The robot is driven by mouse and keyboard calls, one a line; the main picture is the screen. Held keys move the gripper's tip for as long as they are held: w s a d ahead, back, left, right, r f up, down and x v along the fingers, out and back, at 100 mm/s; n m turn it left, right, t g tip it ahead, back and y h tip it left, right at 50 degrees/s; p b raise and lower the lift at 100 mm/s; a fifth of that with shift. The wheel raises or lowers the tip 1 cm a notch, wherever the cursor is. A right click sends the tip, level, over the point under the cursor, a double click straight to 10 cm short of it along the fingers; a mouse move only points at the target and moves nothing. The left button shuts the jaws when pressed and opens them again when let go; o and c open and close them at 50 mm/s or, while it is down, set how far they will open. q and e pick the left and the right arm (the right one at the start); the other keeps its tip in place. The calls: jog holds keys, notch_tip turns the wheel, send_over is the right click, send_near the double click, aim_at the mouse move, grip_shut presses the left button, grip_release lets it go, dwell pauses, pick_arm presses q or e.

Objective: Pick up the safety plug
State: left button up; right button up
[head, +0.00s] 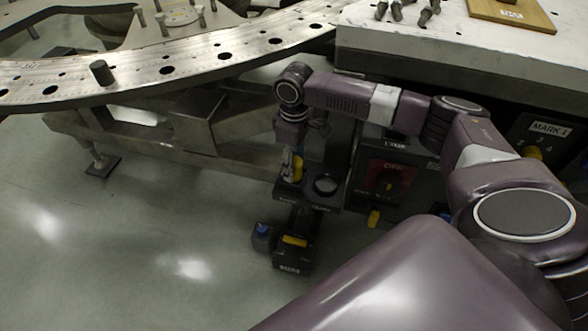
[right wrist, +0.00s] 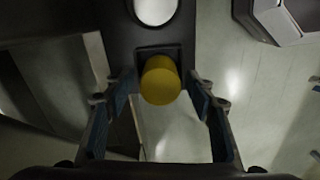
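The safety plug, a yellow cylinder (right wrist: 161,80), sits in a square dark socket in a dark bracket in the right wrist view. In the head view it is a small yellow piece (head: 298,168) partly hidden by my right gripper (head: 290,163). My right gripper (right wrist: 160,90) points down at it, with its two blue-padded fingers apart on either side of the plug. Gaps show between plug and fingers, so it is not gripped. My left gripper is not in view.
The bracket has a round opening (head: 326,184) beside the plug. Below stands a black box (head: 292,259) with a yellow part. A control panel with a dial (head: 388,183) is close right. A curved drilled metal ring (head: 205,65) and a worktable (head: 435,45) lie beyond.

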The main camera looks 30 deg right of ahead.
jog(key=c, duration=1)
jog(key=shift+c, duration=0.5)
jog(key=shift+r, duration=0.2)
